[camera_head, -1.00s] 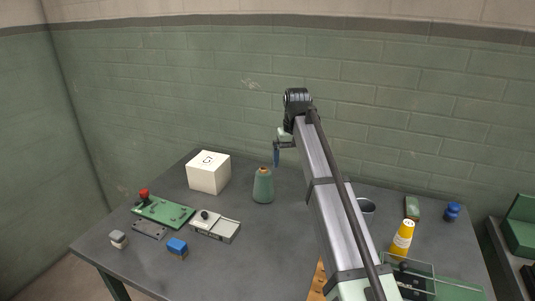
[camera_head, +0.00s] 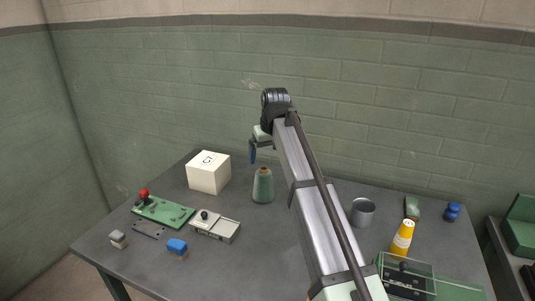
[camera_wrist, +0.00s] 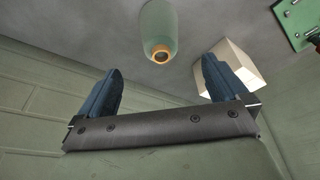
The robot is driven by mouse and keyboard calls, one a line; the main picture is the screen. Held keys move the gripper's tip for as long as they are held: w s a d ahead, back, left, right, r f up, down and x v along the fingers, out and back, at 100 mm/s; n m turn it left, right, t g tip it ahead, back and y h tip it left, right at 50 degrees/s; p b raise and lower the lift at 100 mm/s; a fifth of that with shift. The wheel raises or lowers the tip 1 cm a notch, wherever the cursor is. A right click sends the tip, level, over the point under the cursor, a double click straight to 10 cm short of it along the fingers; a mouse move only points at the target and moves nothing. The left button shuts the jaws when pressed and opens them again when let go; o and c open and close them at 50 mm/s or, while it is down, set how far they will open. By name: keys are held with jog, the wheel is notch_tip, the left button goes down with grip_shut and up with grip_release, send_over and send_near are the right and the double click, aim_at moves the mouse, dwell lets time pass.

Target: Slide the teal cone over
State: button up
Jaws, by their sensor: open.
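The teal cone (camera_head: 262,187) stands upright on the grey table, with an orange-brown tip at its top. It also shows in the wrist view (camera_wrist: 158,22), beyond the fingertips and between their lines. My gripper (camera_wrist: 158,85) is open and empty, its two blue fingers spread apart. In the head view my gripper (camera_head: 252,154) hangs in the air above and slightly left of the cone's top, apart from it. One finger is hard to make out there.
A white box (camera_head: 208,174) stands left of the cone. A metal cup (camera_head: 362,212) and a yellow bottle (camera_head: 402,238) stand right. Table between cone and blue block is partly clear.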

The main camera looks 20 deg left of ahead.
aim_at(264, 180)
jog(key=x, duration=1.3)
jog(key=shift+f, duration=0.3)
jog(key=shift+c, duration=0.3)
jog(key=c, duration=1.1)
jog(key=shift+d, duration=9.95)
jog(key=o, duration=1.2)
jog(key=shift+c, duration=0.2)
jog(key=shift+r, duration=0.1)
